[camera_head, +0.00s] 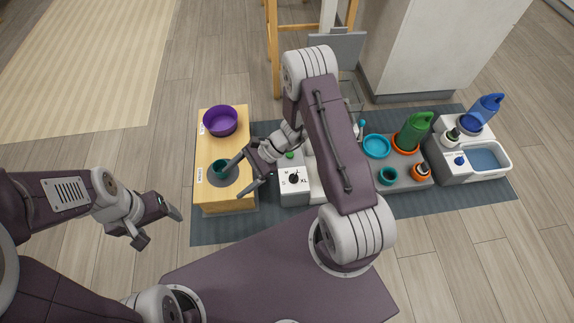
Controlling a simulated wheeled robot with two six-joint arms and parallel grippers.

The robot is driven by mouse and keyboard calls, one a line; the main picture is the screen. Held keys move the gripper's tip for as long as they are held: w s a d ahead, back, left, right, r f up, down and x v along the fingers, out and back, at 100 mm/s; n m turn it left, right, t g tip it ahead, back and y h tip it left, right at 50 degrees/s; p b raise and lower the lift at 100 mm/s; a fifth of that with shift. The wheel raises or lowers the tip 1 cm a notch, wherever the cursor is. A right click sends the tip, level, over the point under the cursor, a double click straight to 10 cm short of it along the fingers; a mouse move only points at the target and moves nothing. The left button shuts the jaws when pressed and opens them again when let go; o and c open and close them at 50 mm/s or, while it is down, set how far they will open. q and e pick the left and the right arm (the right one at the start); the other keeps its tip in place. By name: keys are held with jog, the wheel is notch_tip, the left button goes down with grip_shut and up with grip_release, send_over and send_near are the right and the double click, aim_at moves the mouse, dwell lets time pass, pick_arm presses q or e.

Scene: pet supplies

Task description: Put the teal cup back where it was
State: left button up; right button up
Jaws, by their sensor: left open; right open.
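A small teal cup (220,167) stands on a dark round pad (214,179) on top of a wooden box (236,193). My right gripper (237,176) is open just to the right of this cup, with one finger at or very near its rim; I cannot tell whether they touch. Another small teal cup (388,176) stands on the grey stand (404,184) to the right. My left gripper (160,227) is open and empty, left of the wooden box and away from both cups.
A purple bowl (220,121) sits at the box's back. A white dial unit (293,180) is right of the box. A teal bowl (376,146), green jug (413,131) and orange-based bottle (421,171) share the grey stand. A white basin unit (486,159) stands far right. My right arm hides part of the middle.

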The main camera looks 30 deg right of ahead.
jog(key=s+d+r+n+t+h, duration=0.1)
jog(key=s+d+r+n+h, duration=0.8)
jog(key=d+r+n, duration=0.3)
jog(key=d+n+h, duration=0.1)
jog(key=d+n, duration=0.1)
jog(key=n, duration=0.1)
jog(key=shift+s+r+h, duration=0.25)
jog(key=shift+s+h, duration=0.05)
jog(key=shift+s, duration=0.1)
jog(key=shift+r, duration=0.1)
